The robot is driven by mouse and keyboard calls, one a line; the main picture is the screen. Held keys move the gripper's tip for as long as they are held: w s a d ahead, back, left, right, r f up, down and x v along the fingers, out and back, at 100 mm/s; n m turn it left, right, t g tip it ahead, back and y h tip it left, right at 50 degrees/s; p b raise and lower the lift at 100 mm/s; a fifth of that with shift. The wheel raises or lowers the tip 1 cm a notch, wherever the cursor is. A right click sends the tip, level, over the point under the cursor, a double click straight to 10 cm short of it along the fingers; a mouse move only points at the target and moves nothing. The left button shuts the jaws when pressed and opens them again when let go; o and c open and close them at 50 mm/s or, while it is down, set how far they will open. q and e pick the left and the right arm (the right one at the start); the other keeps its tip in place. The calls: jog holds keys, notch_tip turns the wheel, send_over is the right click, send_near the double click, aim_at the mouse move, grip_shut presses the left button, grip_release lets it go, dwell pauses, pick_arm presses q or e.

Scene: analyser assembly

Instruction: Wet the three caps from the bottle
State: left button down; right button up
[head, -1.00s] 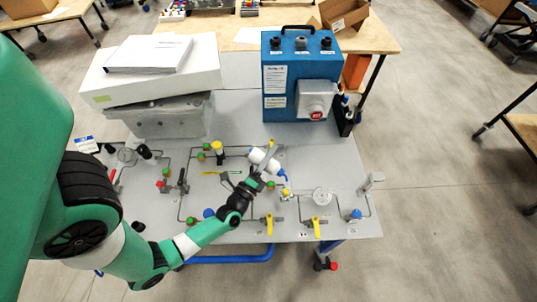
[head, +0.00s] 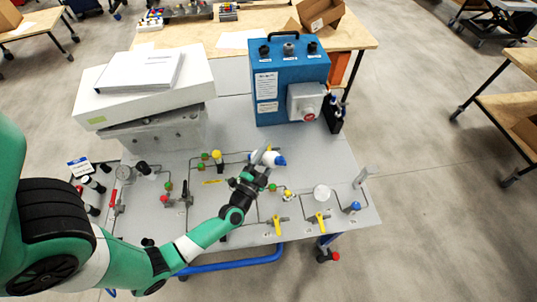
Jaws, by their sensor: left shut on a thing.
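A small white bottle (head: 263,158) with a blue end (head: 280,160) lies nearly level above the grey panel, its blue end pointing right. My left gripper (head: 260,163) is shut on the bottle and partly covers it. Small coloured caps sit on the panel's pipework: a yellow one (head: 217,155), a green one (head: 272,187) and a pale yellow one (head: 288,195), with several others. I cannot tell which three the task means, or whether any is wet. My right gripper is not in view.
A blue box (head: 285,85) with dark fittings on top stands at the back of the grey panel (head: 330,165). A white box (head: 190,85) with papers rests on a grey case (head: 160,133) at back left. Yellow valve handles (head: 320,222) stand near the front edge.

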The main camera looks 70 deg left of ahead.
pick_arm(q)
jog(key=shift+f+n+h+b, duration=0.3)
jog(key=shift+n+h+b, duration=0.1)
jog(key=shift+n+b, duration=0.7)
jog(key=shift+r+n, duration=0.25)
jog(key=shift+n, duration=0.55)
jog(key=shift+r+n+h+p, duration=0.35)
jog(key=shift+n+h+p, duration=0.15)
jog(key=shift+n+p, duration=0.35)
jog(key=shift+f+n+h, duration=0.15)
jog(key=shift+n+h, duration=0.25)
jog(key=shift+n, duration=0.05)
jog(key=shift+f+n+t+h, duration=0.3)
jog(key=shift+n+h, duration=0.2)
jog(key=shift+n, duration=0.6)
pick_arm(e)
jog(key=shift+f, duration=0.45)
pick_arm(q)
jog(key=shift+w+d, duration=0.1)
